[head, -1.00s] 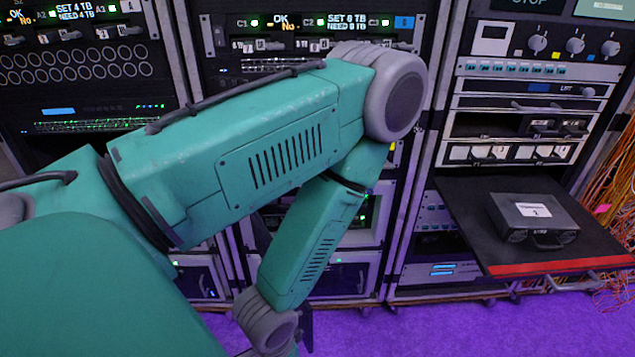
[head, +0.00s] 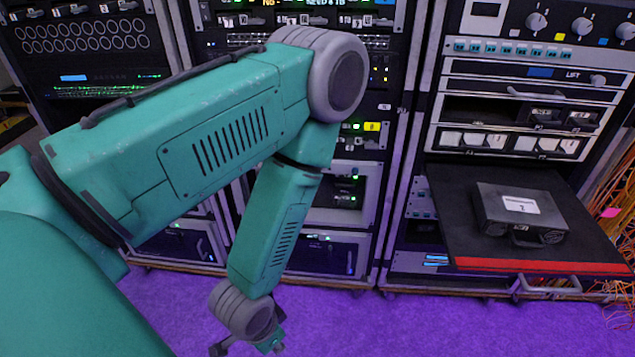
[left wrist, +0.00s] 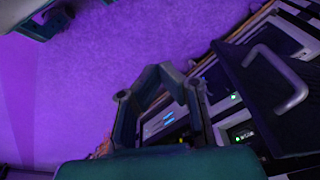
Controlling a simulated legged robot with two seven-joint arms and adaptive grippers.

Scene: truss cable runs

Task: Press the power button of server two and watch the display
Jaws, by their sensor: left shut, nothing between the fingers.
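My left arm crosses the head view from the left, in front of the middle rack. Its gripper (head: 246,350) hangs low over the purple floor, partly cut off by the bottom edge. In the left wrist view the fingers of the left gripper (left wrist: 160,75) meet, shut and empty, with floor and rack fronts behind them. I cannot read which is server two, and no power button can be made out.
A black pull-out shelf (head: 450,215) with a red front edge juts from the right rack and carries a dark case (head: 520,213). Orange cables (head: 610,215) hang at the far right. The purple floor (head: 440,325) before the racks is clear.

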